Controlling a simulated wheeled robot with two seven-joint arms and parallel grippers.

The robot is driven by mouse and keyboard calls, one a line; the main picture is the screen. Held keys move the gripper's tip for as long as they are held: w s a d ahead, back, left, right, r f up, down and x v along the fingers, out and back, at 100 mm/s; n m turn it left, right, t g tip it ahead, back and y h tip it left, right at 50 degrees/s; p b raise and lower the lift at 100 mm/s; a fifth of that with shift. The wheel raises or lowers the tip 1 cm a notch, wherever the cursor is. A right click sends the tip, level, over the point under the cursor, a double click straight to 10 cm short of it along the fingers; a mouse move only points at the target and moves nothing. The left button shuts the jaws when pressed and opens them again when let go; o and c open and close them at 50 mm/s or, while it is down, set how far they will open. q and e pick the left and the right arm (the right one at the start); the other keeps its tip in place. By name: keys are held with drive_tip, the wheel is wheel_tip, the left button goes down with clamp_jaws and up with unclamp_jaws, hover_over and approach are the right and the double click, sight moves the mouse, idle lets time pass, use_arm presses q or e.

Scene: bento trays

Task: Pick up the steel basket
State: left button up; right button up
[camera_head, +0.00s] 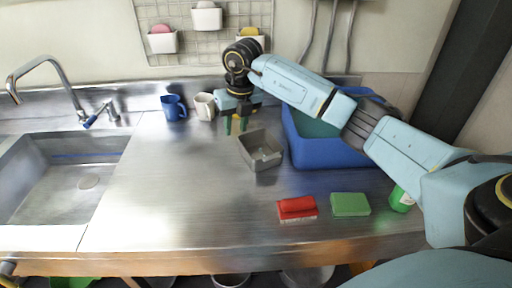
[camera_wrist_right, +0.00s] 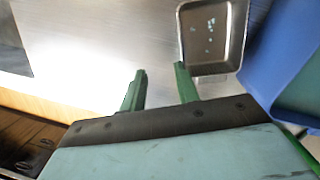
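The steel basket (camera_head: 263,161) is a small grey open box on the metal counter, left of the blue bin. It also shows at the top of the right wrist view (camera_wrist_right: 222,57), where a few light spots show on its inner floor. My right gripper (camera_head: 236,128) points down with green fingers, just behind and left of the basket. In the right wrist view, the right gripper (camera_wrist_right: 160,71) has its fingers apart with nothing between them. Its right fingertip lies close to the basket's edge; I cannot tell whether they touch. My left gripper is not in view.
A blue bin (camera_head: 325,156) stands right of the basket, under my right arm. A blue mug (camera_head: 174,107) and a white mug (camera_head: 204,106) stand at the back. A red block (camera_head: 297,208) and a green sponge (camera_head: 350,204) lie in front. The sink (camera_head: 60,190) is at left; mid-left counter is clear.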

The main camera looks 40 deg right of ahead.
drive_tip(key=d, duration=0.2)
hover_over(245, 158)
wheel_tip(245, 158, down, 6)
drive_tip(key=shift+h, duration=0.4)
drive_tip(key=shift+w+f+b, duration=0.1)
drive_tip(key=shift+f+b, duration=0.45)
drive_tip(key=shift+f, duration=2.7)
clamp_jaws()
